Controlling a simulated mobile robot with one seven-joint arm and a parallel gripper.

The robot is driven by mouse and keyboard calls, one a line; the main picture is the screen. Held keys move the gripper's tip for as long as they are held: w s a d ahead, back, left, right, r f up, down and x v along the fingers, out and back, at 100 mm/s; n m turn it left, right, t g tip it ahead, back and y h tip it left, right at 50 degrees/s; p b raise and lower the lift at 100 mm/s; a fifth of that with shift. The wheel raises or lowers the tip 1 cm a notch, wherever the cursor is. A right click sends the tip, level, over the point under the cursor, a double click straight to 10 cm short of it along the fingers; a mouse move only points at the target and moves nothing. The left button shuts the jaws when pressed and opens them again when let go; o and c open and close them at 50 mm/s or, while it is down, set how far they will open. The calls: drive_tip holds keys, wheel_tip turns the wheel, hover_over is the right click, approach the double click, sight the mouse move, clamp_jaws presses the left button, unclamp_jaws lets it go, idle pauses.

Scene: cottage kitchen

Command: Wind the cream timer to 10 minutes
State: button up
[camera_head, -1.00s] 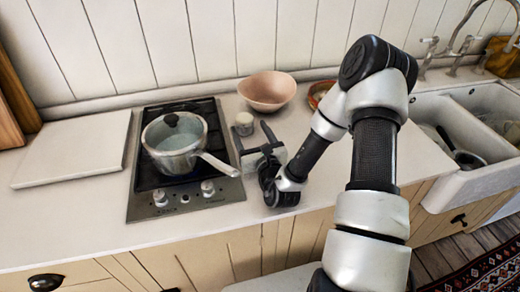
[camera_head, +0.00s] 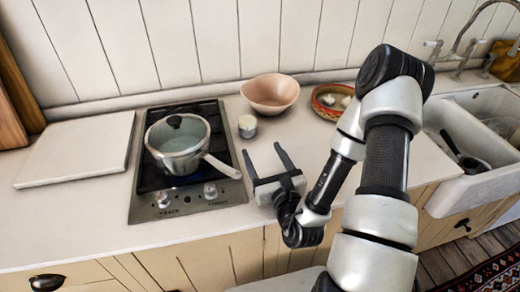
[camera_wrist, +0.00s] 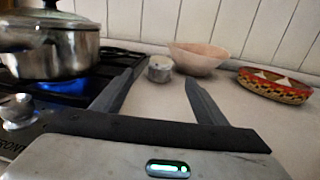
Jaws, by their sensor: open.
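The cream timer (camera_head: 247,126) is a small round drum standing on the counter between the hob and the pink bowl. In the wrist view the timer (camera_wrist: 160,68) stands beyond my fingertips, with a pale top and a greyer side; its markings are too small to read. My gripper (camera_head: 263,157) is open and empty, low over the counter in front of the timer, its two dark fingers pointing toward the back wall. In the wrist view my gripper (camera_wrist: 158,82) has its fingers spread wide, with the timer seen between them. The fingers are apart from the timer.
A glass-lidded pot (camera_head: 177,142) sits on the black hob (camera_head: 150,178), a blue flame under it, its handle reaching toward my gripper. A pink bowl (camera_head: 270,92) and a patterned dish (camera_head: 325,112) stand behind. A white board (camera_head: 78,150) lies left; the sink (camera_head: 470,180) is right.

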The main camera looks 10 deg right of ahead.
drive_tip(key=w+a+r+n+y, duration=0.3)
drive_tip(key=w+r+n+y, duration=0.3)
drive_tip(key=y, duration=0.4)
drive_tip(key=n+g+y+b, duration=0.2)
drive_tip(key=n+g+y, duration=0.25)
drive_tip(key=g, duration=0.45)
approach(247, 122)
drive_tip(key=shift+n, duration=0.35)
drive_tip(key=x, duration=0.4)
drive_tip(key=w+f+x, duration=0.1)
drive_tip(key=x, duration=0.9)
drive_tip(key=shift+w+d+f, duration=0.15)
drive_tip(key=shift+w+d, duration=0.15)
drive_tip(key=shift+c, duration=0.5)
drive_tip(key=c, duration=1)
drive_tip(key=shift+d+h, duration=0.1)
drive_tip(key=shift+h, duration=0.25)
drive_tip(key=shift+w+m+t+p, duration=0.1)
drive_tip(key=shift+m+t+p, duration=0.3)
drive_tip(key=shift+m, duration=0.1)
